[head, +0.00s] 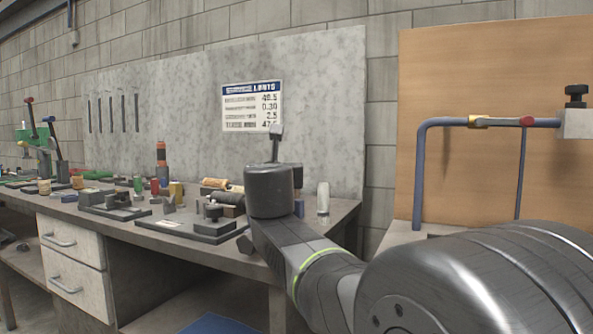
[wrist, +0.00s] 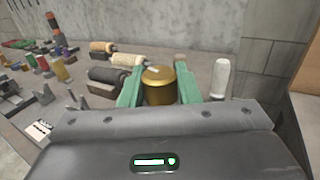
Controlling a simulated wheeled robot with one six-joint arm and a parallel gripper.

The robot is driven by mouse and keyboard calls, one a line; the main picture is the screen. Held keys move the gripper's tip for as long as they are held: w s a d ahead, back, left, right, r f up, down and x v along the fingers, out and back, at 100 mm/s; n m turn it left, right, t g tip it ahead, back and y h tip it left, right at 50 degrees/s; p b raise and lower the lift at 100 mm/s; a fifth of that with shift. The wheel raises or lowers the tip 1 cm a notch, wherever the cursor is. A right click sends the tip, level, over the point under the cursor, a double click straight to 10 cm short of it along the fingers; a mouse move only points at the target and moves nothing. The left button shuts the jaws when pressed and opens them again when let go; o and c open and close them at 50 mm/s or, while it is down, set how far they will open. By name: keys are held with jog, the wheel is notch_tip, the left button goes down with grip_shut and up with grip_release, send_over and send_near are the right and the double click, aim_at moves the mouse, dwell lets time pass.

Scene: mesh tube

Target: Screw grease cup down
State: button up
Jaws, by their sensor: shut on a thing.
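The grease cup (wrist: 159,88) shows in the wrist view as a brass-coloured cylinder with a rounded top. My gripper (wrist: 160,68) is shut on it, with one green finger on its left side and one on its right. The cup's lower part is hidden behind the gripper body, so I cannot tell what it sits on or whether it touches a thread. In the head view my arm covers the far right end of the bench, and neither the cup nor the fingers can be made out.
A white bottle-like piece (wrist: 220,78) stands close to the right finger. Several handled rollers (wrist: 127,60) lie to the left. The bench (head: 150,232) carries dark fixtures (head: 212,222) and small coloured parts. A grey panel (head: 190,130) rises behind. Blue pipework (head: 422,170) stands at the right.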

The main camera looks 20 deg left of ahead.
jog(key=shift+m+t+h+p, duration=0.6)
jog(key=shift+m+h+p, duration=0.65)
jog(key=shift+h, duration=0.75)
jog(key=shift+r+m+h+p, duration=0.1)
jog(key=shift+m+h+p, duration=0.55)
jog(key=shift+h+p, duration=0.25)
jog(key=m+h+p, duration=0.2)
jog(key=h+p, duration=0.1)
jog(key=m+h+p, duration=0.2)
jog(key=h+p, duration=0.1)
jog(key=p, duration=0.1)
jog(key=shift+r+g+h, duration=0.15)
jog(key=shift+g+h, duration=0.15)
jog(key=m+g+h+p, duration=0.1)
jog(key=m+h+p, duration=0.1)
jog(key=h+p, duration=0.1)
jog(key=m+g+h+p, duration=0.2)
jog(key=p, duration=0.4)
jog(key=shift+h, duration=0.4)
jog(key=m+g+h+p, duration=0.2)
jog(key=p, duration=0.1)
jog(key=shift+p, duration=0.4)
jog(key=shift+f+m+g+h+p, duration=0.2)
jog(key=shift+m+g+h+p, duration=0.2)
jog(key=shift+m+g+p, duration=0.15)
jog(key=shift+m+g+h+p, duration=0.55)
jog(key=shift+g+p, duration=0.2)
jog(key=shift+p, duration=1.1)
jog(key=shift+f, duration=0.1)
